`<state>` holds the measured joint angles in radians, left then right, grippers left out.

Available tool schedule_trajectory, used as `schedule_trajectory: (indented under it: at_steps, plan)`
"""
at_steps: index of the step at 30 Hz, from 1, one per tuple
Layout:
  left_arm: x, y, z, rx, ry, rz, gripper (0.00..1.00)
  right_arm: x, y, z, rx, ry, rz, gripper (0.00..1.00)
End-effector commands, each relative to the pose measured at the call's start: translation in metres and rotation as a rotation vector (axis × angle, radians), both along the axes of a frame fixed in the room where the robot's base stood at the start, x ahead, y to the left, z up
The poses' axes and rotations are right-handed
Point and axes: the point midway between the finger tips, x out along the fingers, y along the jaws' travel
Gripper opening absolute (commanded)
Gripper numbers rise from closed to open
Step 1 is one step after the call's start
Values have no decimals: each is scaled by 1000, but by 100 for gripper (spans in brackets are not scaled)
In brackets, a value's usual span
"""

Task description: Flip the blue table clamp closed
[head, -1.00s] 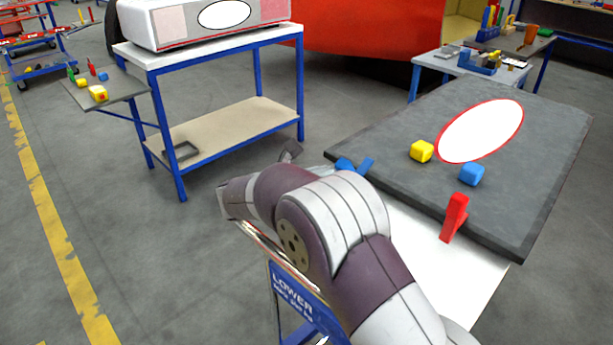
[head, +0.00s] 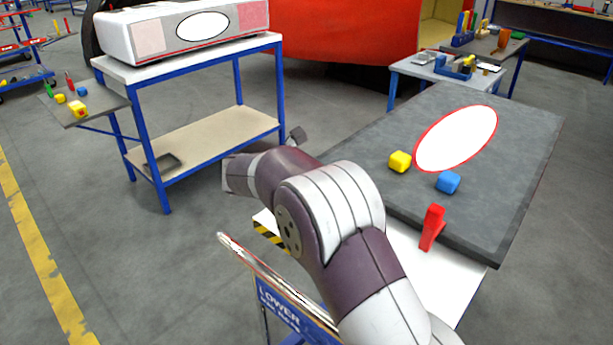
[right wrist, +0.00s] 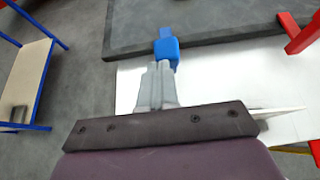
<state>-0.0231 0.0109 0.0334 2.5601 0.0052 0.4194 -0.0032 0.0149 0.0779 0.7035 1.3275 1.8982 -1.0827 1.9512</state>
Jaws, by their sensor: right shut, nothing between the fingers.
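The blue table clamp (right wrist: 166,50) sits at the edge of the dark grey slab (right wrist: 200,36) in the right wrist view. A narrower blue part of it reaches up over the slab. In the head view my right arm hides the clamp. My right gripper (right wrist: 160,70) is shut and empty, with its fingertips right at the near side of the clamp. I cannot tell whether they touch it. My left gripper is in neither view.
A red clamp (head: 432,228) stands at the slab's near edge. A yellow block (head: 400,161) and a blue block (head: 448,182) lie on the slab. A blue-legged white table (head: 200,55) stands at the left, with open floor between.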

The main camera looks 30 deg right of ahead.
Motion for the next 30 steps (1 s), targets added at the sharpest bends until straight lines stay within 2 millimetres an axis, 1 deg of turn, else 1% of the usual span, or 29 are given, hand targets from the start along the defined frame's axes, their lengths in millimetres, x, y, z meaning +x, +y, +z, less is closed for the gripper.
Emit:
schedule_trajectory:
  at_steps: [1, 3, 6, 9, 18, 30]
  plan:
    - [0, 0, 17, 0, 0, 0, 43, 1, -5, 12, 32, 10, -3, 0]
    - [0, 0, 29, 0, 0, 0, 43, 2, -10, 16, 81, 23, -3, 0]
    - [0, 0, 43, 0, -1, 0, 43, 4, -18, 19, 144, 43, -4, 0]
    - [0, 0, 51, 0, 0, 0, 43, 7, -25, 19, 199, 59, -4, 0]
    - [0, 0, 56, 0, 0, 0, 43, 10, -37, 19, 208, 61, -1, 0]
    - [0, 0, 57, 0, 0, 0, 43, 11, -40, 19, 206, 62, -1, 0]
